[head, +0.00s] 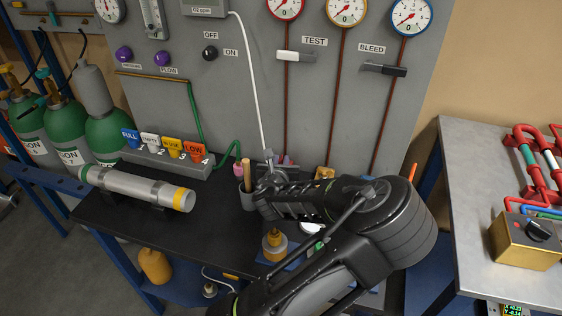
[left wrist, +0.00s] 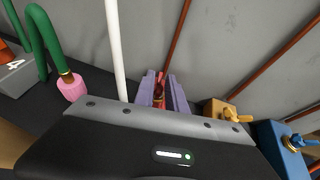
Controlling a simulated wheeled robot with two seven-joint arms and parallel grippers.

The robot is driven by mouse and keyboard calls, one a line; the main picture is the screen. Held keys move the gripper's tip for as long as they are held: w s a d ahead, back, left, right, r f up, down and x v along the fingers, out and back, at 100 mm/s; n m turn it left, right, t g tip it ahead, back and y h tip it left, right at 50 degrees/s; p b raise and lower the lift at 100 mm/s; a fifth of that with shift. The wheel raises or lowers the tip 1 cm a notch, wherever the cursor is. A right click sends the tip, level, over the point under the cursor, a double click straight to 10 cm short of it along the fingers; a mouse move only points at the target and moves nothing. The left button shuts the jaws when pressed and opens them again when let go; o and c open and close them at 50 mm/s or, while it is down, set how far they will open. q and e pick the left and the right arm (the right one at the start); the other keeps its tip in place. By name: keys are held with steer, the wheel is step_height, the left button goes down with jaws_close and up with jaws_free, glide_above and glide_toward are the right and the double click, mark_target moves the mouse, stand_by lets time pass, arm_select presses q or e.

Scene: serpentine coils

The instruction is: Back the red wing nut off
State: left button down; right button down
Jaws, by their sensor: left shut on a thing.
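The red wing nut (left wrist: 160,88) shows in the left wrist view as a narrow red piece with brass colour below it, between the two pale purple fingers of my left gripper (left wrist: 162,92). The fingers are shut on it, one on each side. In the head view my left gripper (head: 286,160) reaches the back of the black bench, near the grey panel. The wing nut cannot be made out clearly there. The block under it is mostly hidden by the gripper body. My right gripper is not in view.
A yellow wing nut (left wrist: 230,112) and a blue block (left wrist: 285,148) stand right of my gripper. A white tube (left wrist: 116,50) and pink hose end (left wrist: 71,87) are close on its left. A metal cylinder (head: 140,187) lies on the bench's left.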

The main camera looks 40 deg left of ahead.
arm_select(q)
steer(key=shift+n+y, duration=0.3)
stand_by(0.4)
steer(key=shift+w+d+n+g+y+b, duration=0.1)
steer(key=shift+d+n+g+y+b, duration=0.1)
steer(key=shift+n+g+y, duration=0.35)
steer(key=shift+w+d+n+g+y+b, duration=0.1)
steer(key=shift+n+g+y+b, duration=0.1)
steer(key=shift+n+g+y, duration=0.35)
steer(key=n+g+y, duration=0.1)
steer(key=n+g, duration=0.1)
steer(key=shift+w+n+y, duration=0.15)
steer(key=shift+n+y, duration=0.15)
steer(key=shift+y, duration=0.1)
steer(key=n+g, duration=0.1)
steer(key=g, duration=0.1)
steer(key=n+g+y, duration=0.1)
steer(key=n+g, duration=0.1)
steer(key=shift+w+d+n+y, duration=0.1)
steer(key=shift+w+n+y, duration=0.1)
steer(key=shift+n+y, duration=0.1)
steer(key=shift+f+n+g, duration=0.1)
steer(key=shift+n+g, duration=1.6)
steer(key=shift+g, duration=0.2)
steer(key=shift+d, duration=0.1)
steer(key=c, duration=1.6)
jaws_free()
steer(key=shift+f, duration=0.1)
steer(key=shift+w, duration=0.15)
